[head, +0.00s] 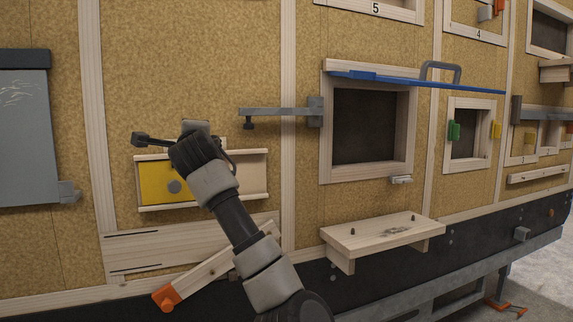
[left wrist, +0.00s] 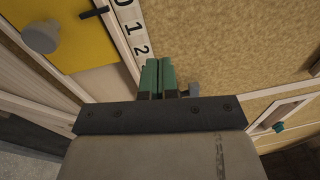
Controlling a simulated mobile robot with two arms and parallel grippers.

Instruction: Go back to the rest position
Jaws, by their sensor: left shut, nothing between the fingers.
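My left arm reaches up from the bottom middle of the head view. Its wrist and gripper are in front of the wooden-framed slot with the yellow sliding panel (head: 158,184). The fingertips are hidden behind the wrist there. In the left wrist view my left gripper (left wrist: 159,78) has its green fingers together with nothing between them. The yellow panel (left wrist: 75,25) and its grey knob (left wrist: 40,37) are at the upper left, apart from the fingers. A white strip with numbers (left wrist: 131,30) lies just beyond the fingertips. My right gripper is not in view.
A grey latch bar (head: 275,112) sticks out right of my wrist. A blue hinged flap (head: 415,81) juts out above a dark window (head: 365,126). A small wooden shelf (head: 383,234) projects at lower right. A slanted wooden lever with an orange end (head: 167,297) is beside my forearm.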

